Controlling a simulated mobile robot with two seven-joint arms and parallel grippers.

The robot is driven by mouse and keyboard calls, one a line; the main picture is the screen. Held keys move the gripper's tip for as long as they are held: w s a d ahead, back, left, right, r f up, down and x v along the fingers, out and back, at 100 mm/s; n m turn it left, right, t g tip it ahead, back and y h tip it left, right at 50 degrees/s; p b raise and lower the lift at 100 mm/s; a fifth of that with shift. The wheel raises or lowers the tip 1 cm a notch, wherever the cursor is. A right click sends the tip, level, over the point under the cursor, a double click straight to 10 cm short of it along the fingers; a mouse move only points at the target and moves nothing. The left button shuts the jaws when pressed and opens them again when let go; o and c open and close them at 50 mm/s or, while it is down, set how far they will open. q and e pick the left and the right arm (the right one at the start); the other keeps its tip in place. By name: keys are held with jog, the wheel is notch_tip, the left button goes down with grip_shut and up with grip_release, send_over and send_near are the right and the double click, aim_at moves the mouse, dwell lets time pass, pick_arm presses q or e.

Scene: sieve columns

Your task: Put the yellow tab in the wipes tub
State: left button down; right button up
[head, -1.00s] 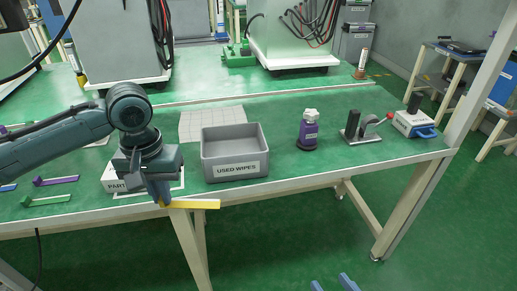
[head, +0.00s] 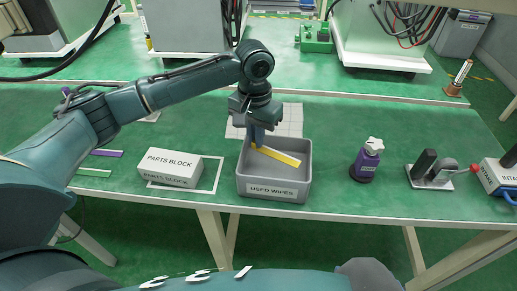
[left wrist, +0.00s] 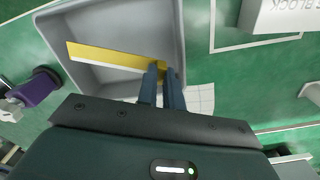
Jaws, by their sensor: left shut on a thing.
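The yellow tab (head: 280,157) is a long flat strip held near one end by my left gripper (head: 257,143). The wipes tub (head: 275,196) is a grey open box labelled USED WIPES at the table's front edge. The gripper points down over the tub's opening, and the tab lies within the tub's outline, slanting down to the right. In the left wrist view the tab (left wrist: 110,57) shows across the tub's opening (left wrist: 130,25), with the fingers (left wrist: 162,72) shut on its right end. I cannot tell how far it is above the tub floor. My right gripper is not in view.
A white parts block (head: 172,168) stands left of the tub. A purple bottle (head: 367,160) stands to the right, then a clamp-like device (head: 430,172) with a red knob. A white gridded mat (head: 291,117) lies behind the tub. Purple and green strips lie far left.

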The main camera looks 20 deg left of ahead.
pick_arm(q)
send_over(256, 161)
notch_tip(256, 161, down, 4)
jog(key=shift+f, duration=0.35)
jog(key=shift+f, duration=0.4)
jog(key=c, duration=1.8)
grip_release()
